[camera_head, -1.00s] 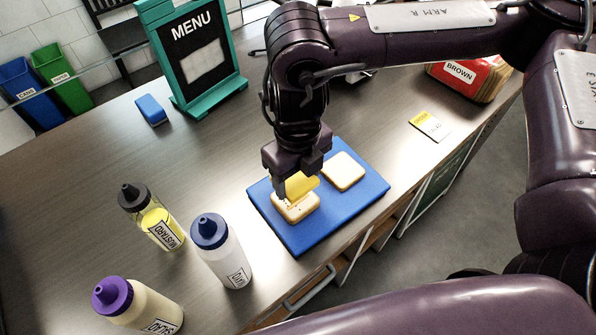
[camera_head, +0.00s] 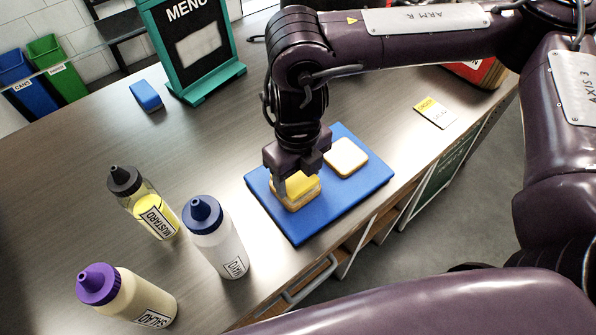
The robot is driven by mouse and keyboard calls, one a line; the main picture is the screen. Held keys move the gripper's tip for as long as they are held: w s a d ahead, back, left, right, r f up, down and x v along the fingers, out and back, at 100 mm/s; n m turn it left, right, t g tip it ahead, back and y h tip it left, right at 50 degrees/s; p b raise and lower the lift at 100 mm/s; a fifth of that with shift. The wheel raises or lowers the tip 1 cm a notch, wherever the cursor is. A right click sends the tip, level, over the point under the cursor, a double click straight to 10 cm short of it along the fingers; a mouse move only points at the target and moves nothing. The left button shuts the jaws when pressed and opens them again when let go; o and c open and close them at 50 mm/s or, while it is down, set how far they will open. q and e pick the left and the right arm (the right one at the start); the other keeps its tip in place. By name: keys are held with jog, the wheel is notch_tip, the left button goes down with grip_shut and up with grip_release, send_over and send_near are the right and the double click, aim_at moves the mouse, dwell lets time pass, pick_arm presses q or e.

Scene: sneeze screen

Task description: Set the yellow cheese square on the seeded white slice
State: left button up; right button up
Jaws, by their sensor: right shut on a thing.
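The yellow cheese square (camera_head: 299,184) is in my right gripper (camera_head: 290,187), over the seeded white slice (camera_head: 302,204). The cheese looks nearly flat and covers most of that slice. It appears to touch the slice, though the gripper hides part of the contact. The slice lies on the left part of a blue board (camera_head: 312,226). My right gripper points down from above, and its fingers are shut on the cheese. A second bread slice (camera_head: 346,157) lies bare on the board to the right. My left gripper is not in view.
Mustard (camera_head: 146,205), a blue-capped bottle (camera_head: 214,240) and a purple-capped salad bottle (camera_head: 128,295) stand left of the board. A menu stand (camera_head: 193,50), blue sponge (camera_head: 146,96) and order card (camera_head: 435,112) are farther off. The counter's front edge is close to the board.

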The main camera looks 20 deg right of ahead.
jog(key=shift+f+b, duration=0.4)
jog(key=shift+f, duration=0.2)
dwell(0.3)
jog(key=o, duration=1.1)
jog(key=shift+c, duration=0.2)
jog(key=shift+r, duration=3.9)
jog(key=shift+r, duration=0.1)
